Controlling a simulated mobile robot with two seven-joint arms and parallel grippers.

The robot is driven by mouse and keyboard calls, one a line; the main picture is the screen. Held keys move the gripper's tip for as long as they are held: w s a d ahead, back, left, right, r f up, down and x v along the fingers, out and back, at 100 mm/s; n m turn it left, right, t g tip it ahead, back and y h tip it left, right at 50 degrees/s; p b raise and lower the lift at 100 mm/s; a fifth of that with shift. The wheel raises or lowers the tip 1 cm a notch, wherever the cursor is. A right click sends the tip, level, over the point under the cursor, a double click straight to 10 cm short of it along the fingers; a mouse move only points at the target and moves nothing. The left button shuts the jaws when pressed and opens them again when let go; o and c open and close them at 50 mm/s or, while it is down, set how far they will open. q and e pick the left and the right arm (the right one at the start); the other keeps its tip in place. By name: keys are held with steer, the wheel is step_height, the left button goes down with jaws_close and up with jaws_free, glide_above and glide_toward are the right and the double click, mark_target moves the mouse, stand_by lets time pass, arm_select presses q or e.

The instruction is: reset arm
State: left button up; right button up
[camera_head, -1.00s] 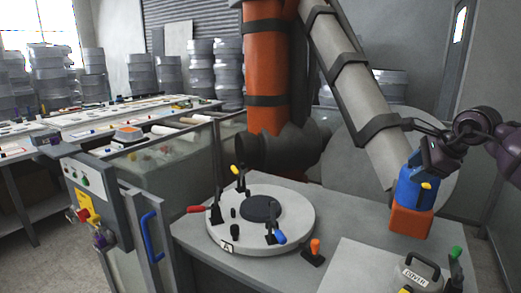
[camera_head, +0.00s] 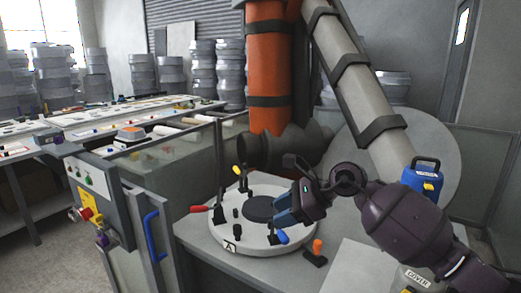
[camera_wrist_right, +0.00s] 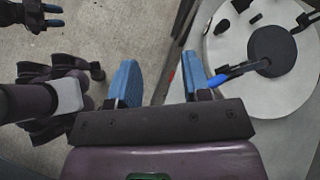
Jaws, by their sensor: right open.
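My right gripper (camera_head: 285,208) is over the right side of the round pale mould plate (camera_head: 215,215) in the head view. In the right wrist view its blue fingers (camera_wrist_right: 158,82) are apart with nothing between them, the round plate lying to their right. My left gripper (camera_wrist_right: 52,15) shows small at the top left of the right wrist view, over the floor; its jaw state is unclear. It is outside the head view. A blue handled container (camera_head: 423,175) stands at the right, behind my right arm, which hides what is under it.
Toggle clamps with red (camera_head: 198,209), yellow and blue handles stand on the plate. An orange-tipped clamp (camera_head: 317,247) stands beside it. The cover (camera_head: 416,278) is partly hidden by my arm. A control panel (camera_head: 90,190) and blue door handle (camera_head: 153,235) are at left.

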steer(key=s+d+f+n+t+h, duration=0.3)
steer(key=s+d+f+n+t, duration=0.45)
steer(key=d+f+n, duration=0.7)
steer(key=s+d+f+n+t+h, duration=0.2)
steer(key=s+d+f+n+t, duration=0.6)
steer(key=n, duration=1.2)
steer(key=s+d+f+m+g+h, duration=0.35)
steer(key=s+d+f+m, duration=0.2)
steer(key=s, duration=0.35)
steer(key=s+d+f+m+g+h, duration=0.2)
steer(key=s+d+f+m+g, duration=0.25)
steer(key=s+d, duration=0.35)
arm_select(q)
steer(key=shift+d+r, duration=0.1)
arm_select(e)
steer(key=w+a+f+m+t, duration=0.1)
steer(key=a+m, duration=0.4)
steer(key=a, duration=0.8)
steer(key=shift+w+a+f+m+t, duration=0.2)
steer(key=shift+w+f+m+t, duration=0.15)
steer(key=shift+w+f, duration=0.05)
